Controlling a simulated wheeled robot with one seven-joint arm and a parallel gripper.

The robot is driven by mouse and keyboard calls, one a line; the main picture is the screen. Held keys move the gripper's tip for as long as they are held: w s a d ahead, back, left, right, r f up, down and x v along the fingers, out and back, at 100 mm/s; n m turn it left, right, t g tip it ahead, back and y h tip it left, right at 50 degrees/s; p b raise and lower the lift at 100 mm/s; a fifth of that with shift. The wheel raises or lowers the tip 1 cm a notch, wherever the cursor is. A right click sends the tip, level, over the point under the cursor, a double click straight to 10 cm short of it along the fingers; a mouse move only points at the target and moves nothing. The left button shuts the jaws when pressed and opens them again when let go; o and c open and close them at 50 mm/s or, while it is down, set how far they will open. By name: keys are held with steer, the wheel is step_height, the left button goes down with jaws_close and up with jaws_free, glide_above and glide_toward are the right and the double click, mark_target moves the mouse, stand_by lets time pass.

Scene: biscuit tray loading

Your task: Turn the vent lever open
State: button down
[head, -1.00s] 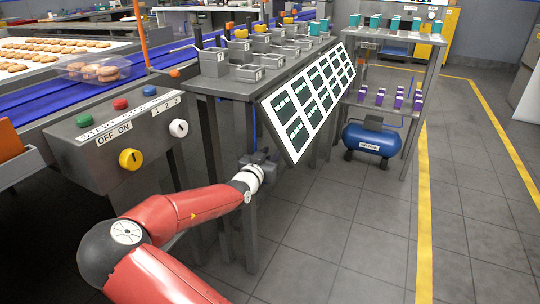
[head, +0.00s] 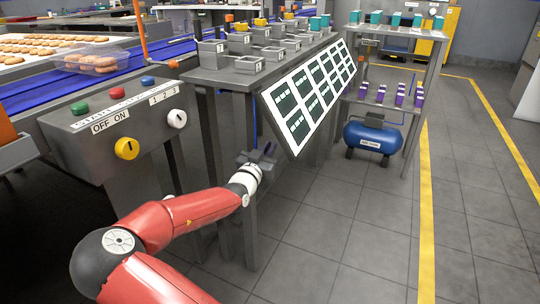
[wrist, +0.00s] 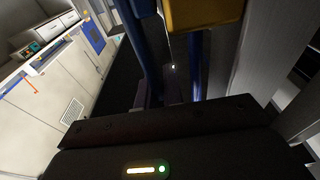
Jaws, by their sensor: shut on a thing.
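My gripper (head: 262,154) is beside the dark table's legs, below the tilted panel of green-black cards.
A grey control box with a yellow knob (head: 127,148) stands left of my arm. The tilted card panel (head: 308,95) hangs close above my gripper. A blue tank (head: 373,138) sits under the shelf at right. The floor (head: 350,230) to the right is clear.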

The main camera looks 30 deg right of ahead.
steer(key=shift+s+a+r+t+h+b, duration=0.1)
steer(key=shift+s+a+t+h+b, duration=0.2)
steer(key=shift+h+b, duration=0.1)
steer(key=c, duration=1.5)
jaws_free()
steer(key=shift+w, duration=0.1)
steer(key=v, duration=0.8)
steer(key=shift+d, duration=0.1)
